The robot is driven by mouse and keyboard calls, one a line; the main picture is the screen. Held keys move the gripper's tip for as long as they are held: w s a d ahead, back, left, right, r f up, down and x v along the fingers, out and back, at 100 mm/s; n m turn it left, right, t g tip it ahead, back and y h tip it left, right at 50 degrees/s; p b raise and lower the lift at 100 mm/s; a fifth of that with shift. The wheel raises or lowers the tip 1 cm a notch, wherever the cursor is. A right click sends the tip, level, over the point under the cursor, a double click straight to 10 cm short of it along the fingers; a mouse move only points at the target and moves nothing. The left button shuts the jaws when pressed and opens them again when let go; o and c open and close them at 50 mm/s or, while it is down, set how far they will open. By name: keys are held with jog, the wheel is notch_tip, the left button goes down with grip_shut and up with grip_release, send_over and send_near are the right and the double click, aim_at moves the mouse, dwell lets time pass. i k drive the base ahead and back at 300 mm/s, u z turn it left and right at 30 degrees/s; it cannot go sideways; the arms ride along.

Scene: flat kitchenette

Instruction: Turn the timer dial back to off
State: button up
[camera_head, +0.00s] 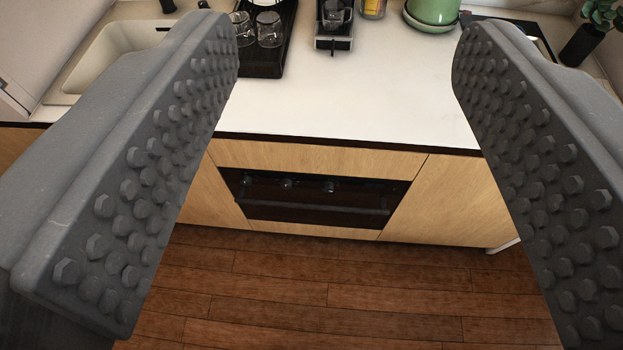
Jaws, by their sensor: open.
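A dark built-in oven (310,212) sits in the light wood cabinet front, below the counter. Its upper panel carries a row of small round dials: a left dial (246,181), a middle dial (288,184) and a right dial (329,187). Which one is the timer dial, and how each is turned, is too small to tell. A long handle bar runs below them. My gripper (346,60) is open and empty, its two grey studded fingers wide apart at the left and right. It is apart from the oven, which shows between the fingers.
The white counter (360,105) is mostly clear in front. At its back are a black tray (266,65) with glasses, a coffee machine (334,35), a green pot (432,12) and a plant at right. A sink (105,55) is at left. The wood floor (300,290) is clear.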

aim_at(326, 187)
jog(key=z, duration=1.5)
jog(key=k, duration=1.4)
jog(key=u, duration=1.4)
jog(key=i, duration=1.05)
jog(key=z, duration=0.05)
